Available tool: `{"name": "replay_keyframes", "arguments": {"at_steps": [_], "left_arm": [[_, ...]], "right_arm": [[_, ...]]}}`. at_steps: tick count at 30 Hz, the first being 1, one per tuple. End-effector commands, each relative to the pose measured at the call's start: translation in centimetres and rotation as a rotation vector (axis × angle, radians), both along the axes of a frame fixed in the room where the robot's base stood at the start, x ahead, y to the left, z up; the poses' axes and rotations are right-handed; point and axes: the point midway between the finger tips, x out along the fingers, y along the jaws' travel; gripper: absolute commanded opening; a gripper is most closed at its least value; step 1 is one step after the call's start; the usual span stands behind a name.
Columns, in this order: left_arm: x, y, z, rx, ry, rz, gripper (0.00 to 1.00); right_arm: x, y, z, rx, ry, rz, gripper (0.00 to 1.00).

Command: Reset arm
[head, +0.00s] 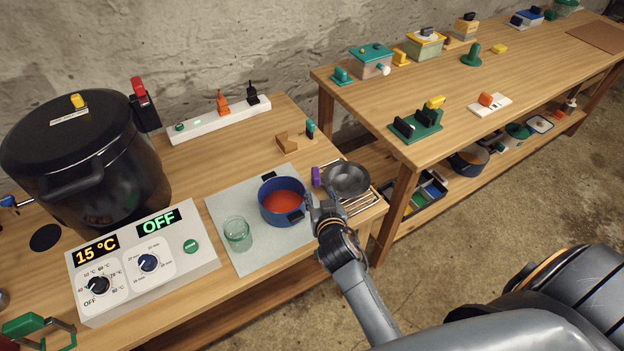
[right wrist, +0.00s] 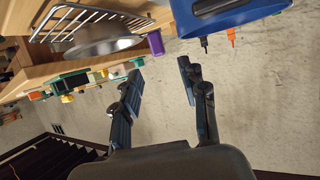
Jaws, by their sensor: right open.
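My right gripper (head: 322,206) is open and empty, beside the blue pot (head: 284,203) of red-orange contents, on its right side. In the right wrist view its two fingers (right wrist: 160,75) are spread apart with only the wall behind between them. The blue pot also shows at the upper right of that view (right wrist: 235,14). Whether the gripper touches the pot's rim or handle I cannot tell. My right arm reaches in from the lower right. My left gripper is in neither view.
A glass jar (head: 237,234) stands on the grey mat (head: 259,262) left of the pot. A metal bowl (head: 346,179) on a wire rack (head: 362,204) and a purple object (head: 316,177) are close to the gripper. A black canner (head: 84,150) and control box (head: 143,264) stand left.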

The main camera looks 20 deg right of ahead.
Motion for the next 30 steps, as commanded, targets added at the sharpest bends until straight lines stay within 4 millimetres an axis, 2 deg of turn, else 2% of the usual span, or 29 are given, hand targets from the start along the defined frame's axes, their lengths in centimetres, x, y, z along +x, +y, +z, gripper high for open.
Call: {"name": "replay_keyframes", "arguments": {"at_steps": [7, 10, 14, 18, 21, 30], "left_arm": [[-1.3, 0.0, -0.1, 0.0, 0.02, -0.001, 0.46], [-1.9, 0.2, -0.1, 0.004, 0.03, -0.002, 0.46], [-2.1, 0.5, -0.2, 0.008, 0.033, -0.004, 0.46], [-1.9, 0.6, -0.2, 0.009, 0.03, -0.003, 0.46], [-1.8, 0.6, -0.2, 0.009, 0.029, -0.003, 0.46], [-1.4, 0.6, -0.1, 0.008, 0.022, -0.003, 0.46]], "right_arm": [[-0.3, -0.1, 0.0, -0.001, 0.009, -0.002, 0.43], [-1.9, -0.7, -0.3, -0.003, 0.063, -0.014, 0.43], [-6.6, -1.3, -0.9, -0.003, 0.232, -0.014, 0.43], [-12.2, -0.4, -1.3, 0.01, 0.434, 0.052, 0.43], [-15.3, 0.5, -1.3, 0.016, 0.542, 0.113, 0.43], [-22.8, 3.3, -0.4, 0.025, 0.773, 0.304, 0.43]]}}
